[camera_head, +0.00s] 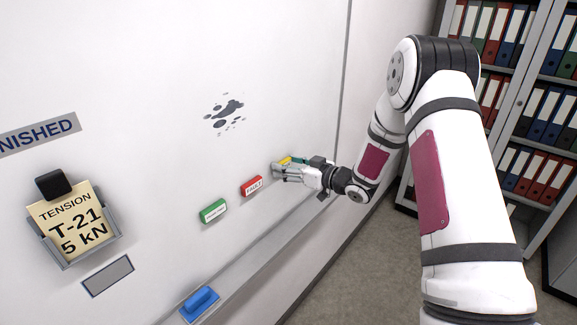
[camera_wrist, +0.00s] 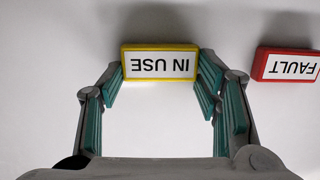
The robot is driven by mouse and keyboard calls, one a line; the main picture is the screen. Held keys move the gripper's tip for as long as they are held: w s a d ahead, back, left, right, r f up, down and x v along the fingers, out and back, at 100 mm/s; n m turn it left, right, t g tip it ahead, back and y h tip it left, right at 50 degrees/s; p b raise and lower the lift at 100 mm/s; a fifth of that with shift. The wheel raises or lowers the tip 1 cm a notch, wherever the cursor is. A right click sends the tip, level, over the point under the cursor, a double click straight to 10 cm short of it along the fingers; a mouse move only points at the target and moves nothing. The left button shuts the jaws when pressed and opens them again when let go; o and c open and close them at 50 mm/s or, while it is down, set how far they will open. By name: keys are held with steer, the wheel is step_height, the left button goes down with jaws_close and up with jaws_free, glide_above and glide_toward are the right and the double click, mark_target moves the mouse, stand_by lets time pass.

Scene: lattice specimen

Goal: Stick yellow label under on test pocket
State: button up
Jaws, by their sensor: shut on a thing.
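The yellow-framed label (camera_wrist: 160,63) reads "IN USE" and shows upside down in the wrist view. It lies against the white board, and in the head view only a bit of its yellow (camera_head: 285,160) shows by my gripper (camera_head: 280,169). My gripper (camera_wrist: 161,75) is shut on the label, one finger at each short end. I cannot tell whether the label is still touching the board. A clear pocket (camera_head: 75,263) at the left holds a card (camera_head: 72,222) reading "TENSION T-21 5 kN". A sign (camera_head: 40,134) ending in "NISHED" is above it. No pocket marked "on test" is in view.
A red "FAULT" label (camera_head: 251,187) and a green label (camera_head: 213,211) sit left of my gripper. A grey-framed rectangle (camera_head: 108,275) is below the pocket. A blue eraser (camera_head: 199,304) rests on the ledge (camera_head: 243,267). Dark smudges (camera_head: 227,110) mark the board. Binder shelves stand right.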

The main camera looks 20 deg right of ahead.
steer(key=shift+s+d+p, duration=0.4)
steer(key=shift+s+d, duration=0.05)
steer(key=shift+s, duration=0.15)
stand_by(0.8)
steer(key=shift+f+p+v, duration=0.2)
steer(key=shift+p+v, duration=0.45)
steer(key=shift+v, duration=0.75)
steer(key=shift+f+p+v, duration=0.2)
steer(key=shift+p+v, duration=0.45)
steer(key=shift+v, duration=0.75)
